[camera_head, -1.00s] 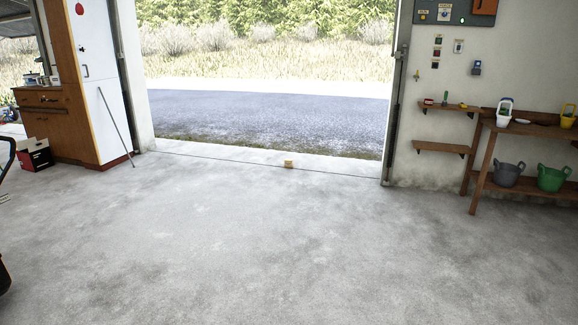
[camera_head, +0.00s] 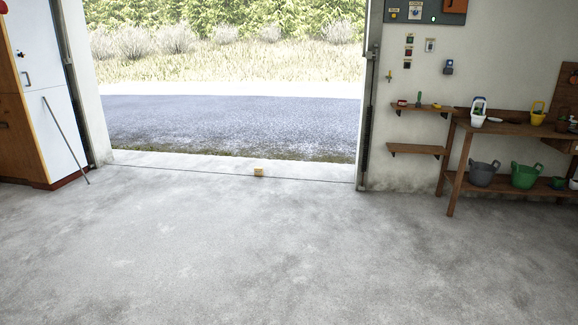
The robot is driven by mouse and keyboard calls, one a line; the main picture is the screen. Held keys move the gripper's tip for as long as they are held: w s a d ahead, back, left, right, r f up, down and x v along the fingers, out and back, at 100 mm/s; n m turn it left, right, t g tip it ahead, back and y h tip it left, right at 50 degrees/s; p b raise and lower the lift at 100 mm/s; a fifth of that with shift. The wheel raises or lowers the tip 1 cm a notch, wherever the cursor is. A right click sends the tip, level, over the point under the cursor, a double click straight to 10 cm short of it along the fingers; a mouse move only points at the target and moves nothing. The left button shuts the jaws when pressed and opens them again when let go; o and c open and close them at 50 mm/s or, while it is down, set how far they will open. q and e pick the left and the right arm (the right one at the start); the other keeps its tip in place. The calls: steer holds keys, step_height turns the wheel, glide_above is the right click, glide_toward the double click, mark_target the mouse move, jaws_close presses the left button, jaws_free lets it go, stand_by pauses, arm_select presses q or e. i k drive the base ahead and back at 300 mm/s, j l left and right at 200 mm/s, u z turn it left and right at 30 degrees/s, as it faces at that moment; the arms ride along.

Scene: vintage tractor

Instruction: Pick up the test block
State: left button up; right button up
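A small yellowish block (camera_head: 258,172), which looks like the test block, sits on the concrete floor at the threshold of the wide open doorway. It is a little right of the doorway's middle and some way ahead of me. It is too small to make out any markings. Neither of my grippers shows in the head view.
The concrete floor (camera_head: 200,245) between me and the block is clear. A wooden cabinet (camera_head: 22,130) with a white door and a leaning rod (camera_head: 65,140) stands at left. A workbench (camera_head: 450,190) with buckets and wall shelves (camera_head: 416,150) are at right.

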mark_target(258, 171)
steer(key=i+j+u, duration=0.3)
steer(key=i, duration=0.85)
steer(key=i+u, duration=0.3)
steer(key=i, duration=5.55)
steer(key=i+z, duration=0.35)
steer(key=i+j+z, duration=0.35)
steer(key=i, duration=0.2)
steer(key=i+j+z, duration=0.2)
steer(key=i+z, duration=0.15)
steer(key=i, duration=0.1)
